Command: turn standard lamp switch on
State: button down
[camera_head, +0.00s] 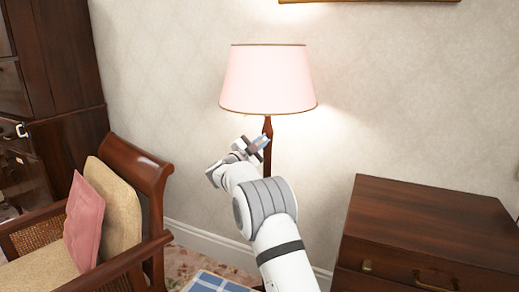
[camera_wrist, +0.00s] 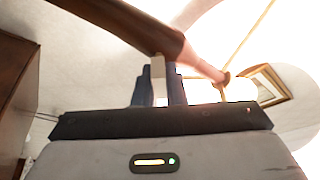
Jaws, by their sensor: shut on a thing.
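The standard lamp has a pink shade (camera_head: 268,80) and a dark wooden pole (camera_head: 267,135). The shade glows and the wall around it is bright, so the lamp is lit. My gripper (camera_head: 259,143) is at the pole just below the shade. In the wrist view, the wooden pole (camera_wrist: 120,22) runs across the fingertips of my gripper (camera_wrist: 158,82). The fingers are close together, shut on a small pale piece at the pole, which appears to be the lamp switch. Its exact shape is mostly hidden by the fingers.
A wooden armchair with a pink cushion (camera_head: 84,221) stands at left, before a dark cabinet (camera_head: 62,90). A dark chest of drawers (camera_head: 430,225) stands at right. The wall (camera_head: 400,110) is close behind the lamp. A picture frame (camera_wrist: 265,84) shows in the wrist view.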

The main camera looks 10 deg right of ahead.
jog(key=m+g, duration=0.1)
jog(key=m, duration=0.1)
jog(key=m+g, duration=0.1)
jog(key=m, duration=0.2)
jog(key=shift+r, duration=0.15)
jog(key=shift+m+g+y, duration=0.5)
jog(key=shift+m+y, duration=0.2)
jog(key=shift+m, duration=1.3)
jog(key=c, duration=1.5)
grip_release()
jog(key=shift+f, duration=0.25)
jog(key=v, duration=0.7)
jog(key=shift+s+a+r, duration=0.1)
jog(key=shift+s+a, duration=0.05)
jog(key=shift+a, duration=0.25)
